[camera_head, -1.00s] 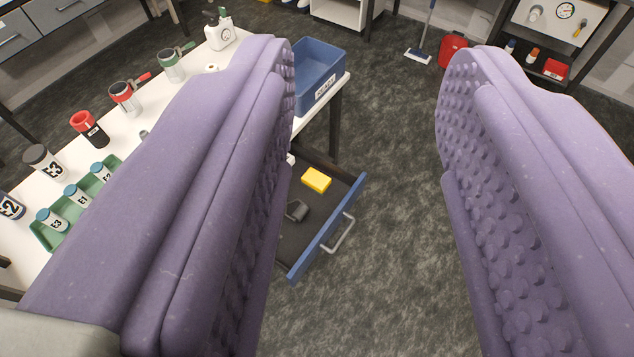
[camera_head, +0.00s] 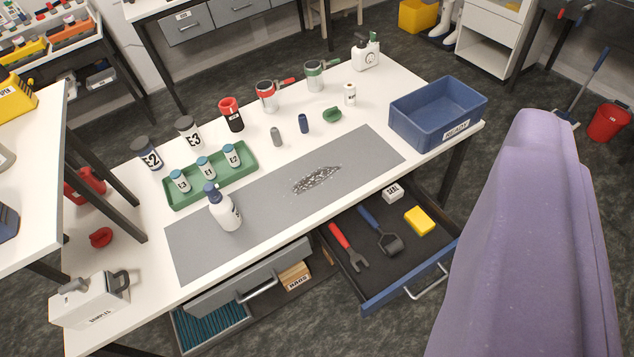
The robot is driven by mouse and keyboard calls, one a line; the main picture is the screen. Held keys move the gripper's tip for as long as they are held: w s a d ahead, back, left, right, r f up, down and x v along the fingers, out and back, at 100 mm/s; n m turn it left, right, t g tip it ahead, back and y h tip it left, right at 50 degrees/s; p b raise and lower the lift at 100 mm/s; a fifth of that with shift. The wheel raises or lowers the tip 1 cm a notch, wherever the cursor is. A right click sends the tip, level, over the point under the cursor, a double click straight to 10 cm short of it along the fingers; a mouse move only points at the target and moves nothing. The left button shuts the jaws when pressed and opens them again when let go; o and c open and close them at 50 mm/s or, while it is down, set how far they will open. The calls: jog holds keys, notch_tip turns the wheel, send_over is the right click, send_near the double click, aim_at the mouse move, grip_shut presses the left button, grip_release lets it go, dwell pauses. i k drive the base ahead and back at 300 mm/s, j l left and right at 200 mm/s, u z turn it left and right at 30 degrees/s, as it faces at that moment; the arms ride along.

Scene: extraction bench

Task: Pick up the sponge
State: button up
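The sponge looks to be the yellow block (camera_head: 419,221) lying in the open blue-fronted drawer (camera_head: 372,297), near its right side. My gripper (camera_head: 545,230) shows only as one purple finger at the right edge of the view. Its other finger is not visible, so its opening cannot be told. The visible finger is to the right of the drawer in the picture, apart from the sponge. Nothing is seen held.
A blue READY bin (camera_head: 438,118) stands on the bench above. A grey drawer (camera_head: 248,282) beside it is partly open.

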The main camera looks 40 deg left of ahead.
aim_at(415, 217)
jog(key=i+u, duration=0.1)
jog(key=u, duration=0.65)
jog(key=i+l+u, duration=0.15)
jog(key=l+u, duration=0.2)
jog(key=i+l+u, duration=0.15)
jog(key=l+u, duration=0.5)
jog(key=i+l, duration=0.15)
jog(key=l, duration=0.25)
jog(key=i+l, duration=0.15)
jog(key=l, duration=0.3)
jog(key=i+l+u, duration=0.1)
jog(key=l, duration=0.3)
jog(key=i+l, duration=0.15)
jog(key=l, duration=0.3)
jog(key=i+l+u, duration=0.1)
jog(key=l, duration=0.3)
